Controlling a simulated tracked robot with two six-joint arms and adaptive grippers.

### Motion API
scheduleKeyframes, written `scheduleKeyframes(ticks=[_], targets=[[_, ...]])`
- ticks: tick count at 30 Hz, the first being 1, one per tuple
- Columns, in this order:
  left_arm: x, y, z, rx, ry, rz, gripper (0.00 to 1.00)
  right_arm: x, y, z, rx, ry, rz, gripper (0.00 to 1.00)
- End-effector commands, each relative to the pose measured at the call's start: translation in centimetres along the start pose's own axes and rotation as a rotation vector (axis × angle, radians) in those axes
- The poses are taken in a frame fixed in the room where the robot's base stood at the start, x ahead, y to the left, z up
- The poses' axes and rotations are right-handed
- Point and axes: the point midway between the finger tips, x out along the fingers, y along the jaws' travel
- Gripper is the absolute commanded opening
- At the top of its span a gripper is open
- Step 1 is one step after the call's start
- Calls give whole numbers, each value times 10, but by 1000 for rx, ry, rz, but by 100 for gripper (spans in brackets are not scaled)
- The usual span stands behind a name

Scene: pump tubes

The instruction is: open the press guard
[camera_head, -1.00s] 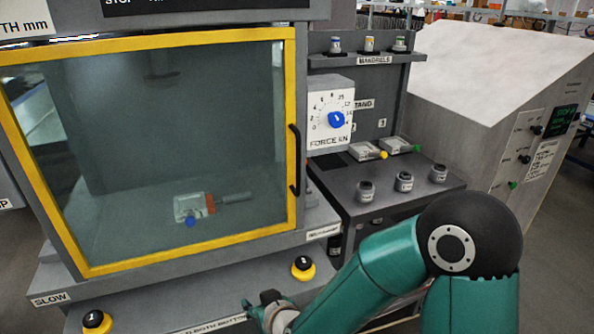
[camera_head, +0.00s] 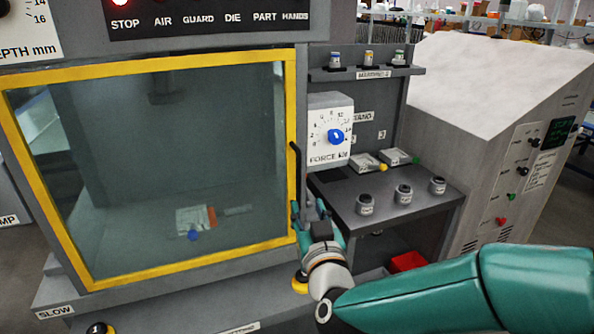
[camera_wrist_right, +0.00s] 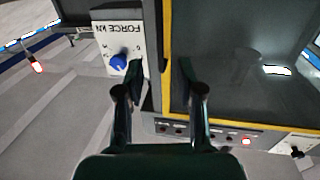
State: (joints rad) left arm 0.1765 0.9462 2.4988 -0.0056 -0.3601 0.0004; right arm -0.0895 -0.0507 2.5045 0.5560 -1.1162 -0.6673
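The press guard (camera_head: 292,110) is a clear panel in a yellow frame at the left of the head view, and it is closed. Its dark upright handle (camera_head: 296,165) is on the right side of the frame; the lower part is hidden by my gripper. My right gripper (camera_head: 309,206) is at the lower end of the handle. In the right wrist view the two fingers of my right gripper (camera_wrist_right: 160,68) are apart, with the yellow guard edge (camera_wrist_right: 168,60) between them; whether they touch the handle I cannot tell. My left gripper is not in view.
A force dial with a blue knob (camera_head: 336,137) is just right of the handle. Behind the guard lies a small part with a blue knob (camera_head: 192,234). A red bin (camera_head: 407,262) is below the shelf.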

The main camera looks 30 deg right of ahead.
Motion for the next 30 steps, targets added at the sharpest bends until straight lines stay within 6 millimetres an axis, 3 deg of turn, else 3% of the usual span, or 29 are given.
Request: scheduleKeyframes(ticks=[9,15,21,30], targets=[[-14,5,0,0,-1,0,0,70,1,0,0,-3,2,37],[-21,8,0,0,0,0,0,101,0,0,0,-3,0,37],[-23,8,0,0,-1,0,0,114,0,1,1,-1,1,37],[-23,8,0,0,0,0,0,116,0,1,1,-1,-1,36]])
